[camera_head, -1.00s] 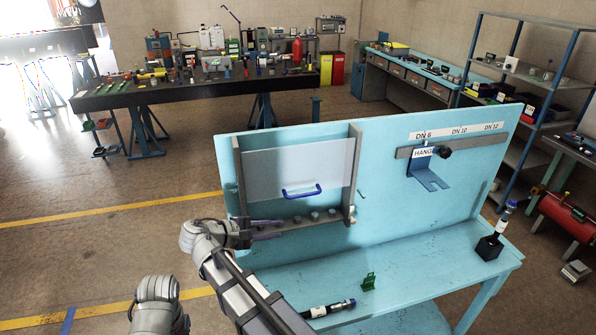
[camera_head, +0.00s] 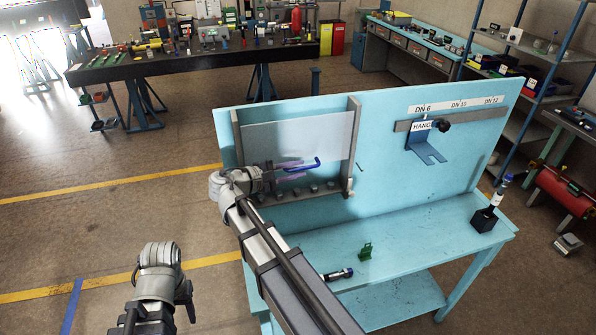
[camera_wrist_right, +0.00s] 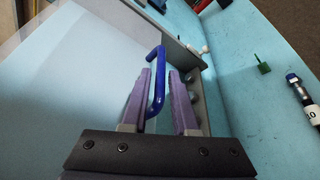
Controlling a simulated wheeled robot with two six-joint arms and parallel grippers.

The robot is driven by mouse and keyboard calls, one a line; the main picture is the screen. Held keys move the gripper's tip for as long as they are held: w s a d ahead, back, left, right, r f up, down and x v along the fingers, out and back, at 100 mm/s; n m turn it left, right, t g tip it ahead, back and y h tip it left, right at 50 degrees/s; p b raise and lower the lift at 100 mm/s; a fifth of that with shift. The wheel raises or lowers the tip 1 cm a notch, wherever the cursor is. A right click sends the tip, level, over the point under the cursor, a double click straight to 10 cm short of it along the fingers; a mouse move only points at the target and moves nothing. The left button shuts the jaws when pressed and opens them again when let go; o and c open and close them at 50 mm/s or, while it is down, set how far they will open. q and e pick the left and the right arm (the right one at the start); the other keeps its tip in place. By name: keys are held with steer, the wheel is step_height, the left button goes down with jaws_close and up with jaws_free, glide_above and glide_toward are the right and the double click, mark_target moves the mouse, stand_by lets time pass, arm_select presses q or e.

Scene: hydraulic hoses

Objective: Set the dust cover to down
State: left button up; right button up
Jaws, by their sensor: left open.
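The dust cover (camera_head: 310,130) is a pale flat panel between two grey side rails on the light-blue board. Its lower edge sits above a row of round fittings (camera_head: 297,192), which are exposed. A blue bar handle (camera_head: 305,166) is on its lower part. My right gripper (camera_head: 290,170) is at the handle. In the right wrist view its two purple fingers (camera_wrist_right: 163,100) stand apart on either side of the blue handle (camera_wrist_right: 157,75), with a gap visible beside the bar. My left gripper (camera_head: 184,292) is low at the left, away from the bench, its fingers barely visible.
A blue hanging bracket (camera_head: 426,143) is on the board's right. A green part (camera_head: 365,251), a dark hose end (camera_head: 338,274) and a black block holding a hose end (camera_head: 485,218) are on the bench top (camera_head: 420,225). Space before the cover is free except for my arm.

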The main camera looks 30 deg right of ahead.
steer(key=shift+d+f, duration=0.1)
steer(key=shift+d, duration=0.3)
steer(key=shift+c, duration=0.2)
jaws_close()
stand_by(1.0)
